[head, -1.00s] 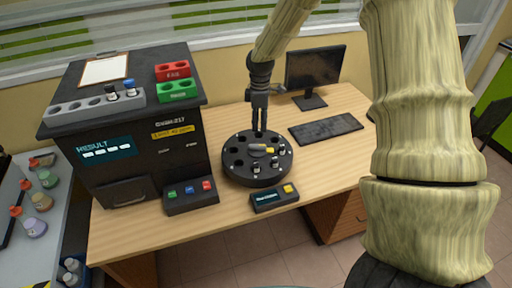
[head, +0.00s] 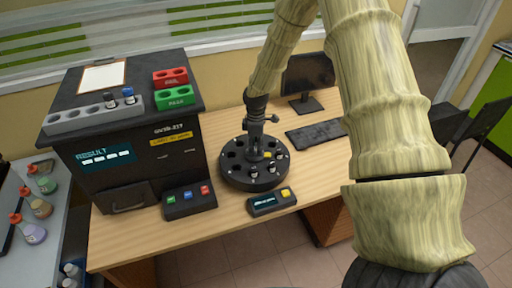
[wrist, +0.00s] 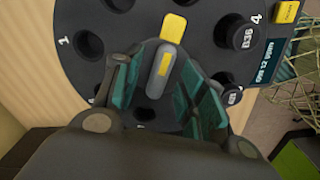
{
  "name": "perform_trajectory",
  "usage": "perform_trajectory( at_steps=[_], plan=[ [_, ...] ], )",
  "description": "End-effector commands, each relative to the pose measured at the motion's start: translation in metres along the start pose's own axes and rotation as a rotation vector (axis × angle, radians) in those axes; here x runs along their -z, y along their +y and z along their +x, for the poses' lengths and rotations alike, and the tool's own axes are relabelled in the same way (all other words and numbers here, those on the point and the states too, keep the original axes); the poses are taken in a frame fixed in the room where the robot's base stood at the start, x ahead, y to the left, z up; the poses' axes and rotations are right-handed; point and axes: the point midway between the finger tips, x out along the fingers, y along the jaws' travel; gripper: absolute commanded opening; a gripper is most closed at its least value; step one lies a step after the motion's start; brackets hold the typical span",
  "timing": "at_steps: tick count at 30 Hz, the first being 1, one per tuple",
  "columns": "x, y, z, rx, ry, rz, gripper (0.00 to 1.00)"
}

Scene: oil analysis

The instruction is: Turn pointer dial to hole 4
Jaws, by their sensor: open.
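The pointer dial (wrist: 160,68) is a grey bar with a yellow tip (wrist: 173,28) at the centre of a round black carousel (head: 238,178). In the wrist view the tip points up and slightly right, to the left of the printed 4 (wrist: 257,18). My gripper (wrist: 160,65) is open, with its teal-padded fingers on either side of the grey bar; I cannot tell whether they touch it. In the head view my gripper (head: 256,153) is down over the carousel's centre and hides most of the pointer. A vial marked B36 (wrist: 240,38) sits in the hole beside the 4.
Another vial (wrist: 232,96) stands close to the right finger. A small control box (head: 271,202) with a yellow button is in front of the carousel. The black analyser (head: 140,165) stands to the left, and a keyboard (head: 314,133) and monitor (head: 308,80) behind right.

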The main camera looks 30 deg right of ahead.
Motion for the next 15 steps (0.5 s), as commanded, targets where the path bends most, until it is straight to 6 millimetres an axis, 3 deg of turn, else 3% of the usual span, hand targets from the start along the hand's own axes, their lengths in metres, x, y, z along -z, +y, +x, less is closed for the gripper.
perform_trajectory(
  at_steps=[15],
  plan=[
    [0.000, -0.001, 0.014, 0.000, 0.000, 0.000, 0.41]
  ],
)
